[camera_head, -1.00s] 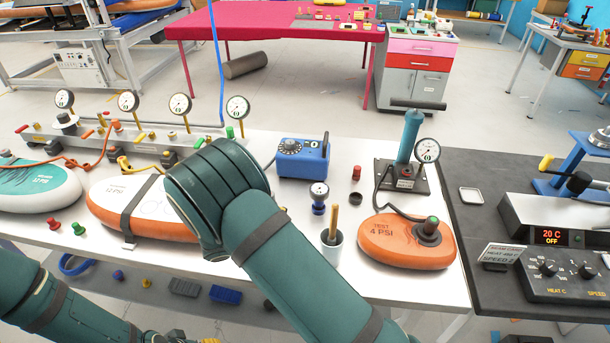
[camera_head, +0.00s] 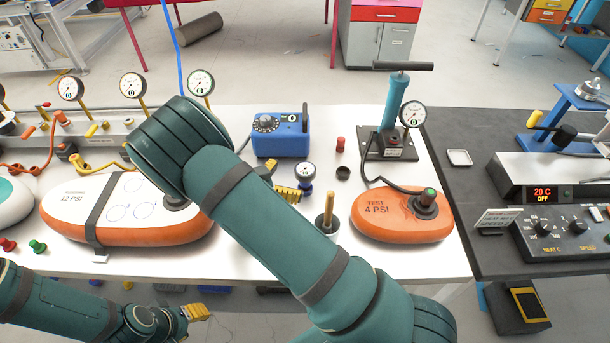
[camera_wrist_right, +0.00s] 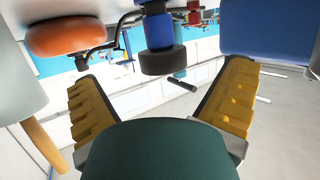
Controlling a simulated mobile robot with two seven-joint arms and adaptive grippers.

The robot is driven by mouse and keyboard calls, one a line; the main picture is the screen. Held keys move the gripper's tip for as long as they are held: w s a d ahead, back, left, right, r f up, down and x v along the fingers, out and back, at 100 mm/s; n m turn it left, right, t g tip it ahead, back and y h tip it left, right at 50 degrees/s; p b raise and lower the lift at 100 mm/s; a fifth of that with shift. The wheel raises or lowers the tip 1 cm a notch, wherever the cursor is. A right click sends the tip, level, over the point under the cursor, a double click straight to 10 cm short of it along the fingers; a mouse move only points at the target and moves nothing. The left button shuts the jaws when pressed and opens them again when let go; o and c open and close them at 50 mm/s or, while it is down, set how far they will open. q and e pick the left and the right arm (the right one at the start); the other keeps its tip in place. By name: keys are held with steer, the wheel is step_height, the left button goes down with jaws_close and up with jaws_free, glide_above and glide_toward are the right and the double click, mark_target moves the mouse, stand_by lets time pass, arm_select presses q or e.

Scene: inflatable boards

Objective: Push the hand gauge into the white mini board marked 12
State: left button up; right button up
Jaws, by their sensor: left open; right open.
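The hand gauge (camera_head: 306,176), a small round dial on a blue body, stands upright on the white table; it also shows upside down in the right wrist view (camera_wrist_right: 160,40). My right gripper (camera_head: 278,180) is open just left of the gauge, its yellow fingers pointing towards it. In the wrist view the gauge lies ahead between the fingers (camera_wrist_right: 163,100), not gripped. The white mini board marked 12 PSI (camera_head: 75,203), orange-edged with a dark strap, lies at the left. My right arm hides its right end, with part of a dark fitting showing. My left gripper (camera_head: 197,312) is low, in front of the table edge.
The orange TEST 4 PSI board (camera_head: 385,222) and a hand pump (camera_head: 395,105) are to the right. Gauges on a manifold line the back left.

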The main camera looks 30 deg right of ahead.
mark_target(305, 174)
steer(key=shift+b+x, duration=0.4)
steer(key=shift+x, duration=2.7)
steer(key=shift+w, duration=0.1)
steer(key=c, duration=1.4)
